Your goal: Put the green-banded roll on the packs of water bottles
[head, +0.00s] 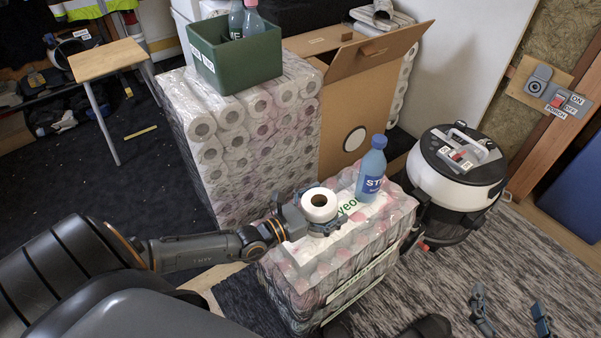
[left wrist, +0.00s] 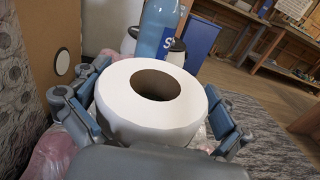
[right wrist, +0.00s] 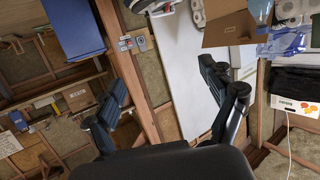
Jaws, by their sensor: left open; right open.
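A white paper roll (head: 320,203) stands upright on a wrapped pack of bottles (head: 345,272) with pinkish caps; no green band shows on its visible faces. My left gripper (head: 318,212) is open with its fingers around the roll's sides. In the left wrist view the roll (left wrist: 150,100) sits between the two spread fingers; whether they touch it I cannot tell. A blue bottle (head: 371,170) stands upright on the same pack, behind and right of the roll. My right gripper (head: 510,312) is open and empty above the rug, away from the pack.
A tall wrapped stack of paper rolls (head: 225,150) carries a green crate (head: 240,65) with bottles. A cardboard box (head: 365,95) stands behind the pack, a black-and-white vacuum (head: 458,175) to its right. A stool (head: 107,60) is at upper left. Striped rug (head: 480,255) lies open at right.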

